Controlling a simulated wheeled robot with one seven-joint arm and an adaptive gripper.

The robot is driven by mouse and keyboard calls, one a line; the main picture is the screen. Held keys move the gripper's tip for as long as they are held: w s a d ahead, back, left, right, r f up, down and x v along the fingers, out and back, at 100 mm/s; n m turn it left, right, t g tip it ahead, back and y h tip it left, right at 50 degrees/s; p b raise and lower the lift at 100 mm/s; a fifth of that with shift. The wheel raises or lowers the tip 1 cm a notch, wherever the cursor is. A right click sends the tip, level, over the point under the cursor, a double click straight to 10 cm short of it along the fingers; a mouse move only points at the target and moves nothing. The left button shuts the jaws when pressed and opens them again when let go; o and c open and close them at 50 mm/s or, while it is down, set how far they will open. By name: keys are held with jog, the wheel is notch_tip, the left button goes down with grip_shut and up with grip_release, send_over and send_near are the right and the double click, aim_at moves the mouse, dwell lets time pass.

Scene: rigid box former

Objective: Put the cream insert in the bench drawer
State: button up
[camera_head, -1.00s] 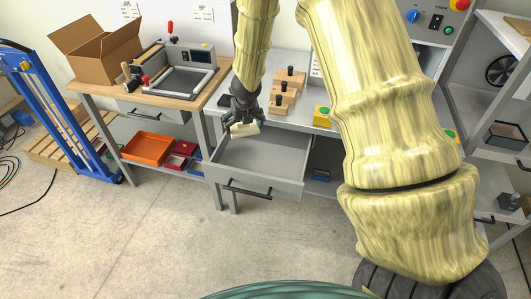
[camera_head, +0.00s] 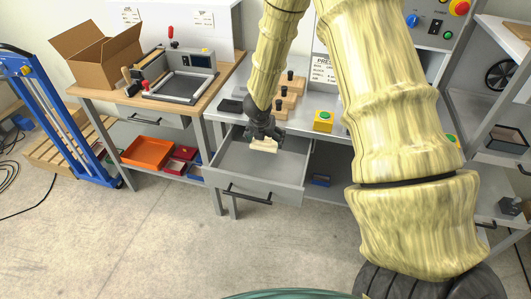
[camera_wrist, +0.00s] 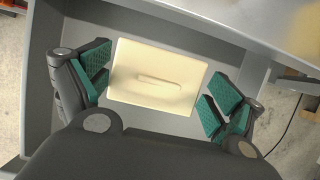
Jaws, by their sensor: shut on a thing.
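The cream insert (camera_wrist: 158,76) is a pale rectangular block with a raised bar on top. It also shows in the head view (camera_head: 264,146). My gripper (camera_wrist: 155,84) has its green-padded fingers on both sides of the insert and is shut on it. In the head view my gripper (camera_head: 264,138) is over the open grey bench drawer (camera_head: 270,186). In the wrist view the drawer's walls surround the insert. I cannot tell whether the insert touches the drawer floor. My arm hides part of the bench behind the drawer.
Wooden blocks with black knobs (camera_head: 287,95) and a yellow button box (camera_head: 323,121) stand on the bench above the drawer. A cardboard box (camera_head: 100,57) is on the left bench. An orange tray (camera_head: 148,150) lies on the shelf below. The floor in front is clear.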

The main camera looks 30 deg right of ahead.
aim_at(265, 157)
jog(key=shift+f, duration=3.1)
jog(key=shift+f, duration=0.1)
jog(key=o, duration=0.4)
jog(key=shift+o, duration=0.2)
jog(key=shift+r, duration=0.2)
jog(key=v, duration=1.1)
jog(key=shift+s+a+r, duration=0.15)
jog(key=shift+s+r, duration=0.05)
jog(key=shift+r, duration=0.15)
